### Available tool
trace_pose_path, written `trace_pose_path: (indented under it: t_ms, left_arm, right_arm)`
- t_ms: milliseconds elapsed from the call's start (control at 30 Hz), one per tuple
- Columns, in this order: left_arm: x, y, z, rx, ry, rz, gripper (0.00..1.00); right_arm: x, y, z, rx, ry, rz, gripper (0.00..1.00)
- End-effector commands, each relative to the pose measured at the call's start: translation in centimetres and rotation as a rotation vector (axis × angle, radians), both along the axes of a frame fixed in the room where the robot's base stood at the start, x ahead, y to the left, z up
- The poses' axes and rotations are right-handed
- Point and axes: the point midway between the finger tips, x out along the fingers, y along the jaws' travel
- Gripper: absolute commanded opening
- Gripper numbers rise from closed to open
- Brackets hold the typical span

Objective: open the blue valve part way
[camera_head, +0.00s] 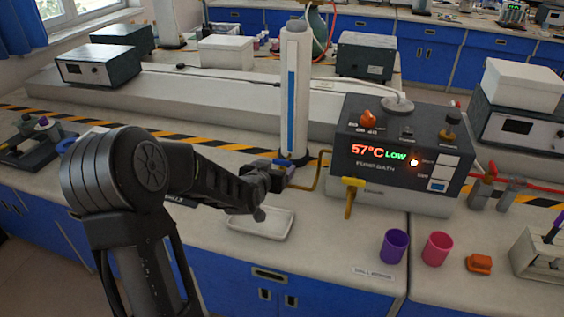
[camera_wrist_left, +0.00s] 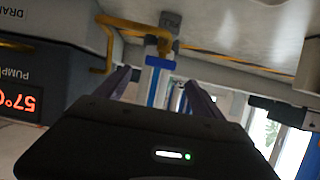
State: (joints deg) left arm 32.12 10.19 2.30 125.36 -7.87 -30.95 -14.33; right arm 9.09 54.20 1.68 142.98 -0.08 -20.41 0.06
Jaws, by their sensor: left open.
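The blue valve handle (camera_head: 284,163) sits by the foot of the tall white column (camera_head: 296,90), where a brass pipe (camera_head: 322,172) runs over from the pump bath. In the left wrist view, which is upside down, the blue handle (camera_wrist_left: 158,62) lies in line with the gap between the two fingers, beside a brass fitting. My left gripper (camera_head: 281,176) is open at the valve, with a finger on each side of the gap. I cannot tell whether either finger touches the handle. My right gripper is not in view.
The pump bath (camera_head: 395,150) shows 57°C LOW, with a yellow tap handle (camera_head: 352,190) at its front. A white tray (camera_head: 262,223) lies below my gripper. A purple cup (camera_head: 394,246), a pink cup (camera_head: 437,248) and an orange block (camera_head: 479,263) stand at front right.

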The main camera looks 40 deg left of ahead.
Motion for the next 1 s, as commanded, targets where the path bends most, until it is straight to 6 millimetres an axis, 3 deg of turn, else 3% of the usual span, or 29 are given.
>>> trace_pose_path:
  t_ms: [500, 800, 1000]
  left_arm:
    - [5.8, 2.0, -2.5, -0.001, 0.0, -0.001, 0.78]
    - [6.0, 2.1, -2.7, 0.0, 0.0, 0.0, 0.78]
    - [6.0, 2.1, -2.7, -0.001, 0.0, 0.0, 0.63]
  right_arm:
    - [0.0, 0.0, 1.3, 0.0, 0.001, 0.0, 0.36]
    - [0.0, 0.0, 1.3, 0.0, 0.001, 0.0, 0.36]
    - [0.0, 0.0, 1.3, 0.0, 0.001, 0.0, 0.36]
